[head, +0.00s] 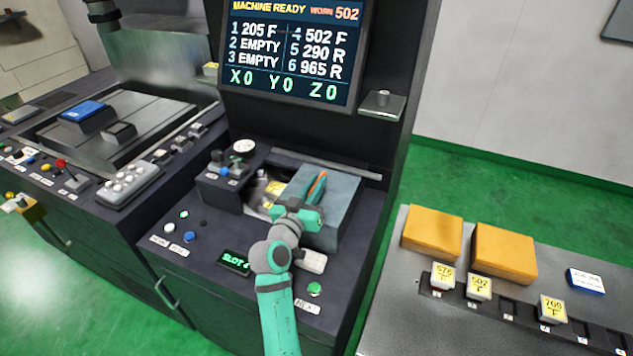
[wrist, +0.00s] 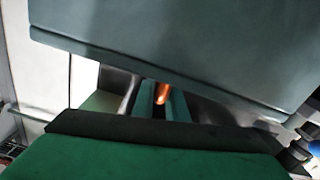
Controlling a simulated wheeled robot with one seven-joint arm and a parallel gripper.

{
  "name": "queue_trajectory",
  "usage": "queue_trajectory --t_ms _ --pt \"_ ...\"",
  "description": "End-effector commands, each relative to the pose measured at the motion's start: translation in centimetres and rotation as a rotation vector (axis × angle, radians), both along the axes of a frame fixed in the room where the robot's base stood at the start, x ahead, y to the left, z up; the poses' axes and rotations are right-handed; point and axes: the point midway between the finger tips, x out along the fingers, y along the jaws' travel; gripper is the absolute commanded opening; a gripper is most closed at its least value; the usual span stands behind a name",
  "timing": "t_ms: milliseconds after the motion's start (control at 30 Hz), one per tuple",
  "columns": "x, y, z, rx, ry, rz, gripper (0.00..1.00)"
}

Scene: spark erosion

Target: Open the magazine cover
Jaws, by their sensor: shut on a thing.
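The magazine cover (head: 342,198) is a blue-grey box-like lid on the dark machine console, below the screen. Its grey face also fills the top of the wrist view (wrist: 190,45). My gripper (head: 313,187), green, reaches over the cover's left part from the front. Its fingers are shut on an orange handle (head: 320,181), which also shows between the fingers in the wrist view (wrist: 160,96). Left of the cover, part of a recess with a yellow label (head: 271,187) is uncovered. My gripper and arm hide the cover's front left edge.
A small block with knobs and a gauge (head: 243,147) stands left of the recess. A screen (head: 292,50) rises behind. A white block (head: 313,261) lies beside my wrist. At right, a bench holds two orange blocks (head: 432,232) and several labelled holders (head: 478,287).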

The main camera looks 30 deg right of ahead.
Motion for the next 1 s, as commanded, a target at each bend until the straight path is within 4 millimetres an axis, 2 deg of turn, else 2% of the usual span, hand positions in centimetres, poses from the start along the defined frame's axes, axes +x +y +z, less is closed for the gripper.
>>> queue_trajectory --t_ms 400,433,500,833,1000 --pt "0.1 0.5 0.0 -0.001 0.001 0.01 0.0" --pt "0.1 0.5 0.0 -0.001 0.001 0.01 0.15" --pt "0.1 0.4 0.0 -0.001 0.001 0.009 0.3" --pt "-0.1 0.6 0.0 0.0 0.0 0.009 0.3" --pt "-1.1 2.0 0.0 0.0 0.0 0.011 0.3"
